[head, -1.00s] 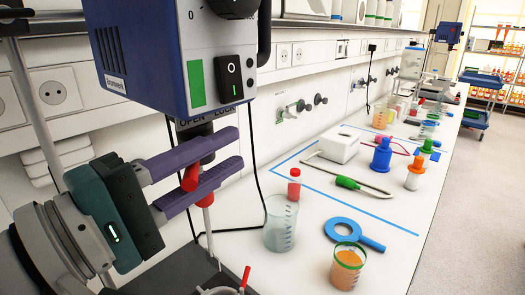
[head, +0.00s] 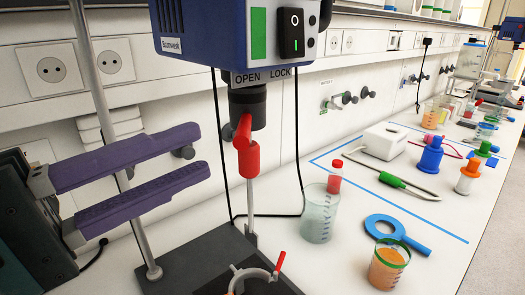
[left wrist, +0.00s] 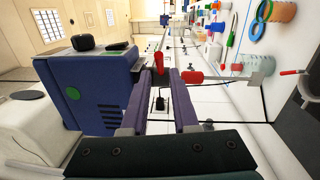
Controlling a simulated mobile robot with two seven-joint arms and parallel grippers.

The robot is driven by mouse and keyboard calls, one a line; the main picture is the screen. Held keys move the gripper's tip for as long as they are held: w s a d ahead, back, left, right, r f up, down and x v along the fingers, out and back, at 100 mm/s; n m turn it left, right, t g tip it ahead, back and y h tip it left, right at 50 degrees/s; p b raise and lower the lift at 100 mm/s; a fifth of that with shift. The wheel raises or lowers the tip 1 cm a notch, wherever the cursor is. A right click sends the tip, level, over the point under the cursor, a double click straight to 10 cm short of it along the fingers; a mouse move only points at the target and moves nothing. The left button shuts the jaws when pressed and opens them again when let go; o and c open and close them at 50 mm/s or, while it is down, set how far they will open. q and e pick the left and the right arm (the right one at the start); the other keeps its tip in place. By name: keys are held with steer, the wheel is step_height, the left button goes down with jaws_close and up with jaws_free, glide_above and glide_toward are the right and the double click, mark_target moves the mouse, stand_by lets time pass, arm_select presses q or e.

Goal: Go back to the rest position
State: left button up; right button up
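My left gripper (head: 204,152) has two purple fingers, parallel and apart, with nothing between them. It is left of the red handle (head: 249,158) under the stirrer's black chuck (head: 247,108), with a gap between fingertips and handle. In the left wrist view the fingers (left wrist: 159,73) point towards the red handle (left wrist: 158,64), which appears beyond the tips. The blue stirrer housing (head: 210,30) with its black switch hangs above, marked OPEN and LOCK at the chuck. It also shows in the left wrist view (left wrist: 90,85). My right gripper is in neither current view.
A metal stand pole (head: 98,100) rises behind the left gripper from a dark base plate (head: 190,268).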

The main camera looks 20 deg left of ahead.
stand_by(0.4)
arm_select(q)
steer(key=s+d+f+m+g+y, duration=0.1)
steer(key=s+d+f+m+g, duration=0.3)
steer(key=d+f+m+g, duration=0.5)
steer(key=s+a+f+m+g+y, duration=0.3)
steer(key=s+a+f+m+y, duration=0.4)
steer(key=a, duration=0.4)
step_height(320, 180, up, 28)
steer(key=n+y+p, duration=0.1)
steer(key=p, duration=2.8)
steer(key=shift+s+a+r+g+p, duration=0.25)
steer(key=shift+s+a+g+p, duration=0.1)
steer(key=shift+a+g, duration=0.1)
